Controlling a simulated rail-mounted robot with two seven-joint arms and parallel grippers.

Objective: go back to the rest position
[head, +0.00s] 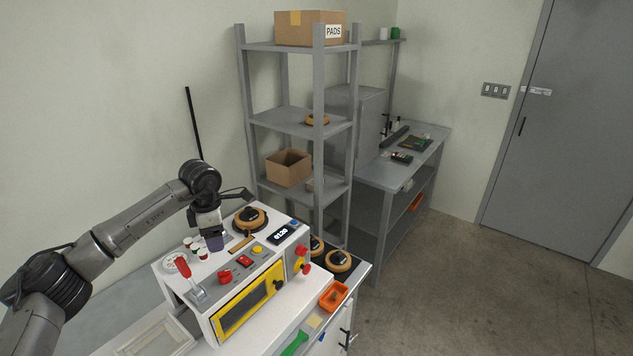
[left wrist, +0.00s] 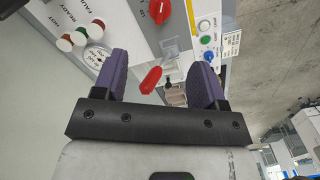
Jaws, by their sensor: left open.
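My left gripper (head: 213,243) has purple finger pads and hangs above the top of the white box former machine (head: 215,292). In the left wrist view its two fingers (left wrist: 158,75) stand wide apart with nothing gripped between them. The red lever (head: 184,271) on the machine is left of and in front of the gripper in the head view. In the left wrist view the red lever (left wrist: 151,80) shows beyond the gap between the fingers, apart from both. My right gripper is in neither view.
A black and tan round part (head: 250,219) and a display (head: 283,234) sit on the machine near the gripper. A grey shelf rack (head: 319,150) stands behind, with a box marked PADS (head: 300,30). An orange tray (head: 333,296) lies at the right. The floor (head: 470,290) is clear.

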